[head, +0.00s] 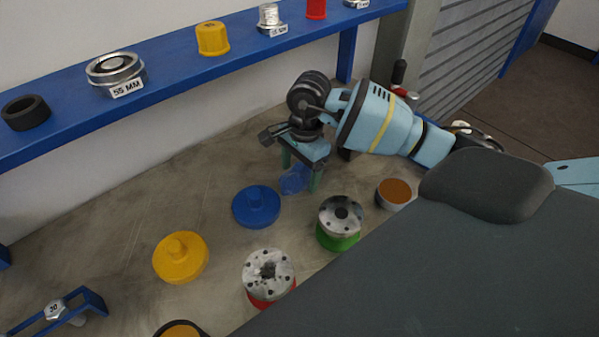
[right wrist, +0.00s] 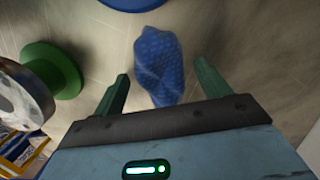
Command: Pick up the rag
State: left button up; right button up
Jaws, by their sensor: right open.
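The rag (head: 293,180) is a crumpled blue cloth on the bench top, to the right of the blue lid. In the right wrist view the rag (right wrist: 159,62) lies ahead of and partly between the green fingers. My right gripper (head: 301,176) is open above the rag, pointing down, with one finger on each side. In the right wrist view my right gripper (right wrist: 162,76) holds nothing. I cannot tell the exact height of the fingertips over the bench. My left gripper is not in view.
A blue lid (head: 256,206), a yellow lid (head: 181,257), a green-based flanged vessel (head: 340,221), a red-based one (head: 269,275) and a brown-topped round part (head: 394,193) stand nearby. A blue shelf (head: 180,76) runs behind.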

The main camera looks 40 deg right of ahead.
aim_at(300, 172)
jog(key=shift+c, duration=0.5)
jog(key=c, duration=1)
notch_tip(300, 172, up, 10)
jog(key=shift+f, duration=0.1)
jog(key=o, duration=0.5)
jog(key=c, duration=0.4)
